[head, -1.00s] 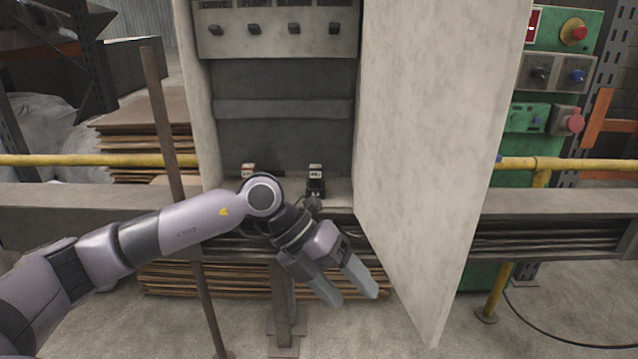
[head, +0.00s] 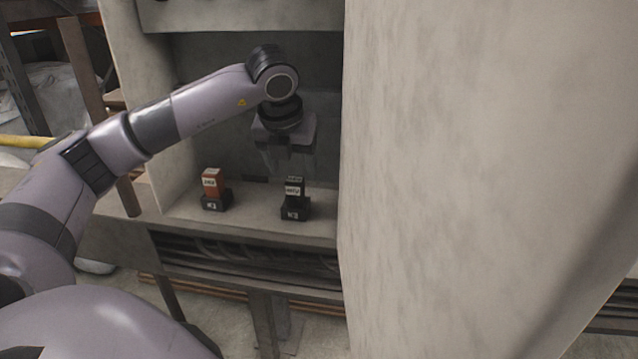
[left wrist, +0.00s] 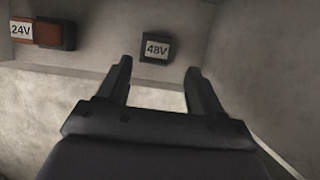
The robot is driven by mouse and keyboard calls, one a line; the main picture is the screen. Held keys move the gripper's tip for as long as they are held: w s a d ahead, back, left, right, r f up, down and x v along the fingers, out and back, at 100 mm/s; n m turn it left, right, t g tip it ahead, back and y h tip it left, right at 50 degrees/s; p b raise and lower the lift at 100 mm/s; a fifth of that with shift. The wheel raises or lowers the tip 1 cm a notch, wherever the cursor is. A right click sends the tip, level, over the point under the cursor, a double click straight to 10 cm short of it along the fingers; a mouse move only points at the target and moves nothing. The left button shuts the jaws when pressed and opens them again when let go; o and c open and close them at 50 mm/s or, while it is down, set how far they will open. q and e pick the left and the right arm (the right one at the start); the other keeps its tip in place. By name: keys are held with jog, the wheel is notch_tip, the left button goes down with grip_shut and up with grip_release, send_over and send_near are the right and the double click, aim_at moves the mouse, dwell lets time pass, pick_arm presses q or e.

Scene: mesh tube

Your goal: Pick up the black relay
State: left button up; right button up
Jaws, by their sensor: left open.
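The black relay (head: 294,187) stands upright in a black socket (head: 295,210) on the cabinet floor, with a white label on it. In the left wrist view the black relay (left wrist: 157,48) shows its 48V label, beyond and between my fingertips. My right gripper is not in view.
An orange relay (head: 211,183) stands in another black socket (head: 216,201) to the left; it reads 24V in the left wrist view (left wrist: 35,30). The open cabinet door (head: 450,170) stands close on the right. The cabinet's left wall (head: 140,120) bounds the other side.

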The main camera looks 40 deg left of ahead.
aim_at(294, 181)
pick_arm(q)
jog(key=shift+w+f, duration=0.2)
jog(key=shift+w, duration=0.1)
jog(key=x, duration=0.2)
jog(key=b+x, duration=0.1)
jog(key=x, duration=0.3)
jog(key=shift+s+a+f, duration=0.1)
jog(key=shift+a+f, duration=0.1)
jog(key=shift+a, duration=0.15)
jog(key=c, duration=1.1)
